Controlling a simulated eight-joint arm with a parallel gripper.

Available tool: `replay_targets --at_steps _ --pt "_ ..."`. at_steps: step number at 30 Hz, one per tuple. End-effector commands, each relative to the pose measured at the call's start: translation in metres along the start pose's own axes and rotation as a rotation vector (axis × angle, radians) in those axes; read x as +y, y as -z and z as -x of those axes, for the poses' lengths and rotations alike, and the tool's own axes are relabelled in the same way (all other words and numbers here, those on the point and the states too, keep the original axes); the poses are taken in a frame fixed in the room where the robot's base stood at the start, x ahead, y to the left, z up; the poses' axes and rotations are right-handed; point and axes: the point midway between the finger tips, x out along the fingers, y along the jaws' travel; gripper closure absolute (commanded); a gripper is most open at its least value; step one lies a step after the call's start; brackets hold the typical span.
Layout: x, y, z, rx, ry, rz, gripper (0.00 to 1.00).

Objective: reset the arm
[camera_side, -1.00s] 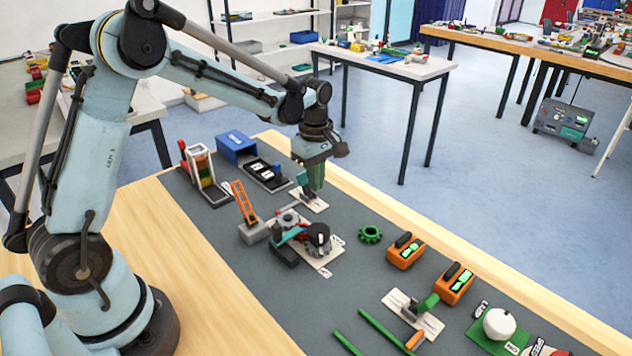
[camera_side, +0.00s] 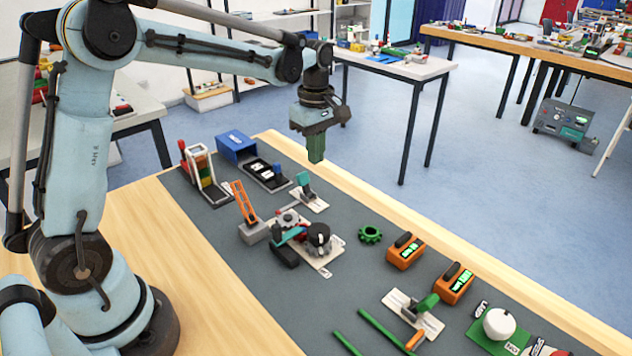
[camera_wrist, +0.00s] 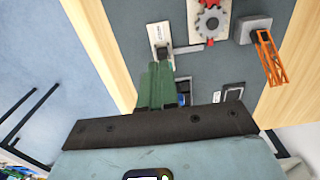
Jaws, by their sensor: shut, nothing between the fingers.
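My gripper (camera_side: 316,148) hangs in the air above the far side of the dark mat in the side view. Its green fingers are shut together with nothing between them. They also show in the wrist view (camera_wrist: 156,85). Below and slightly left of the fingers stands a small teal block on a white plate (camera_side: 313,203), apart from the gripper. In the wrist view the white plate (camera_wrist: 158,32) lies just beyond the fingertips.
An orange crane (camera_side: 243,203), a geared mechanism (camera_side: 318,236), a blue bin (camera_side: 236,146) and a black tray (camera_side: 268,175) stand nearby on the mat. A green gear (camera_side: 370,234) and orange meters (camera_side: 405,252) are to the right. The air around my gripper is clear.

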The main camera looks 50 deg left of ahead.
Motion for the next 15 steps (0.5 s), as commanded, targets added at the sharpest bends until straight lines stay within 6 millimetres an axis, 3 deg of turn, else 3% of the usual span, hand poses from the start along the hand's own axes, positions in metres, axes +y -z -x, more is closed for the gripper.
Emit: replay_targets --at_steps 15 --pt "-0.0075 -0.0042 0.0077 0.005 -0.028 -0.073 1.00"
